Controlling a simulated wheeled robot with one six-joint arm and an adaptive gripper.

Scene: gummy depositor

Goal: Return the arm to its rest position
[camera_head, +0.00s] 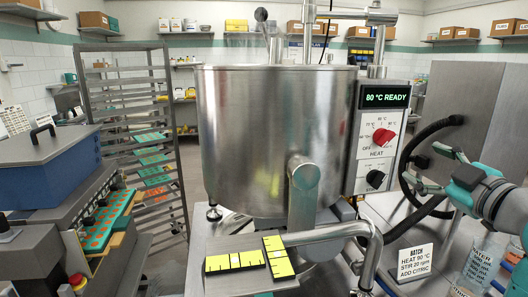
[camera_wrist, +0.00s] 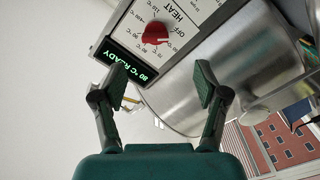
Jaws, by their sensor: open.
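My gripper (camera_head: 432,170) is at the right of the head view, beside the control panel of the kettle, with its fingers pointing left. In the wrist view my gripper (camera_wrist: 160,90) has its two fingers wide apart with nothing between them. The red heat knob (camera_head: 383,136) is on the panel, and it also shows in the wrist view (camera_wrist: 156,34), beyond the fingertips and apart from them. The green display (camera_head: 386,97) reads "80 °C READY". My arm runs off the right edge of the head view.
The steel kettle (camera_head: 275,140) stands in the middle on a steel table. A black cable loops behind my gripper. A tray rack (camera_head: 140,120) stands at the left.

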